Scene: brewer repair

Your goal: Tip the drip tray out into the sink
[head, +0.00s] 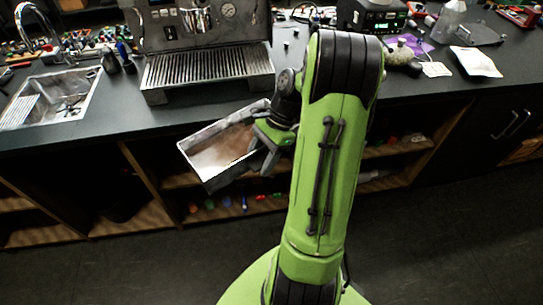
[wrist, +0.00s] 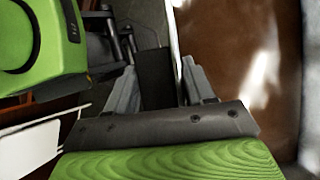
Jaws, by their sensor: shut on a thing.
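The drip tray (head: 213,165) is a pale rectangular metal tray with brownish liquid inside. It is held in the air in front of the counter edge, tilted a little in the head view. My gripper (head: 262,147) is shut on its right end. In the wrist view my gripper (wrist: 157,80) shows close up, with the brown inside of the drip tray (wrist: 225,60) filling the right side. The sink (head: 52,98) is set into the counter at the far left, with a tap above it and some small items in it. The tray is apart from the sink, to its right.
The espresso machine (head: 205,65) stands on the counter behind the tray, its slatted grate facing front. Small bottles stand between it and the sink. Open shelves run below the counter. A white dish (head: 476,62) and tools lie at the right.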

